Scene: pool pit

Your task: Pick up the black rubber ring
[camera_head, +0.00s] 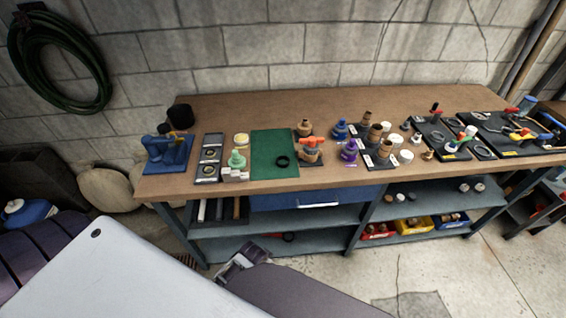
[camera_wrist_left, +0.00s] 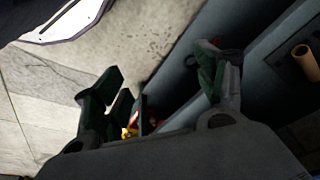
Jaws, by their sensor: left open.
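A black rubber ring (camera_head: 282,161) lies flat on the green mat (camera_head: 262,140) on the workbench. In the head view, my left gripper (camera_head: 243,260) appears low in front of the bench's lower shelf, well below and apart from this ring; its fingers are hard to make out there. In the left wrist view, the left gripper (camera_wrist_left: 167,85) is open, with its fingers spread and nothing between them. The ring does not show in that view. My right gripper is not in view.
The brown workbench (camera_head: 225,108) is crowded with fittings. A black tray (camera_head: 207,178) with more rings stands left of the mat, beside a blue vise-like tool (camera_head: 168,152). An orange-handled valve (camera_head: 310,149) stands right of the ring. Lower shelves hold red and yellow bins (camera_head: 414,225).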

